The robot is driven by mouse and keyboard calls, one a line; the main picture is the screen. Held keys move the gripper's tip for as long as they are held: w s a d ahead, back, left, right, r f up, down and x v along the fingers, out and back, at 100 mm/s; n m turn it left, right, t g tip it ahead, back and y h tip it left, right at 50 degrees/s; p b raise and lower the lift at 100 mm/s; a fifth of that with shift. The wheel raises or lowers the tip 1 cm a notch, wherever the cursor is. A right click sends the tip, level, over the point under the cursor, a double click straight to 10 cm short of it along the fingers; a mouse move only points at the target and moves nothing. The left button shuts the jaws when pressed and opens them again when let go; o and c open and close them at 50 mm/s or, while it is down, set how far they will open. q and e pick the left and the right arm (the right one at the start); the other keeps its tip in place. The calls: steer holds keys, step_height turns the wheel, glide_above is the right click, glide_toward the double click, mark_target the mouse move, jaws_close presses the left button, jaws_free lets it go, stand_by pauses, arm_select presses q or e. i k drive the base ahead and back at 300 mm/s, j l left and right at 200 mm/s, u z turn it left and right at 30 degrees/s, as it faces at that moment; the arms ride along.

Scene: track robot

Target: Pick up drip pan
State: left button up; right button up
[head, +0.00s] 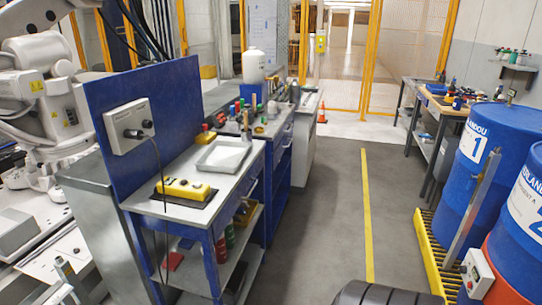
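A shallow light-grey rectangular pan (223,155), which looks like the drip pan, lies flat on the top of a blue-framed workbench (170,204) left of centre. It appears empty, with its rim fully visible. Neither of my grippers shows in the head view, so nothing is seen touching the pan.
A yellow pendant (183,189) lies on a dark mat in front of the pan. A blue panel (105,112) with a grey box (130,128) rises at the bench's left. Blue drums (475,185) stand right on a yellow pallet (432,250). The grey floor (320,220) between is open.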

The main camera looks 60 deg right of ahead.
mark_target(222, 157)
steer(key=z, duration=1.55)
steer(key=i+l+u, duration=0.25)
steer(key=i+j, duration=0.05)
